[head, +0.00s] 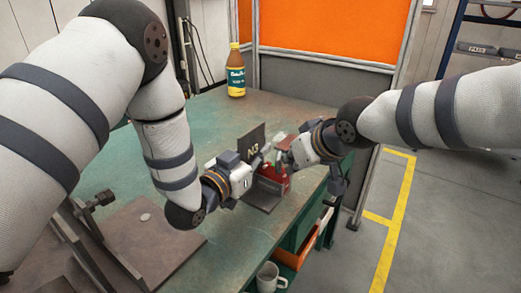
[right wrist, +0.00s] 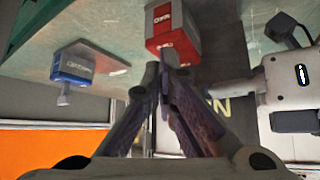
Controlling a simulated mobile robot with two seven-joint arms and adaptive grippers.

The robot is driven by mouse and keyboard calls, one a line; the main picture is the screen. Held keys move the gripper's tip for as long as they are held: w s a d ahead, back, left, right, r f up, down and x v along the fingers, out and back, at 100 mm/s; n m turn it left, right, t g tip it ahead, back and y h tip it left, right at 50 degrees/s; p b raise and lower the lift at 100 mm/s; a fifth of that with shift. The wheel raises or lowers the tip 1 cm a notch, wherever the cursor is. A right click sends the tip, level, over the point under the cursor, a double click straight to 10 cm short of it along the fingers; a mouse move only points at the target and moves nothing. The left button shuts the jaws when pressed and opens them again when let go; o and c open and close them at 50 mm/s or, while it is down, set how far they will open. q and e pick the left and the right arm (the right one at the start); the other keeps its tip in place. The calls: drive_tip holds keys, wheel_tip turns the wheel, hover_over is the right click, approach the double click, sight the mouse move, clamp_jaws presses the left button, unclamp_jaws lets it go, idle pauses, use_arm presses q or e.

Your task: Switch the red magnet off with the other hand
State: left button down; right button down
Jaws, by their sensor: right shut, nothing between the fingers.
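The red magnet (head: 273,181) sits at the foot of the dark upright plate marked N3 (head: 252,143), near the bench's right edge. It shows large in the right wrist view (right wrist: 172,32), with a small grey knob or lever on it. My right gripper (head: 281,151) is shut and empty; its fingertips (right wrist: 165,72) are close to the red magnet's knob, and I cannot tell whether they touch. My left gripper (head: 258,160) is beside the plate, left of the magnet; its fingers are mostly hidden, so its grip is unclear.
A blue magnet (right wrist: 85,64) shows in the right wrist view. A bottle (head: 236,70) stands at the back of the green bench (head: 125,168). A brown board (head: 150,235) lies front left. A mug (head: 268,276) and orange bin (head: 298,252) are below the right edge.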

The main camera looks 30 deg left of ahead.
use_arm(q)
drive_tip(key=shift+f, duration=0.1)
use_arm(e)
drive_tip(key=shift+s+a, duration=0.15)
drive_tip(key=shift+s, duration=0.15)
wheel_tip(320, 180, up, 7)
drive_tip(key=shift+d, duration=0.45)
drive_tip(key=shift+w, duration=0.1)
idle(0.7)
drive_tip(key=v, duration=1.2)
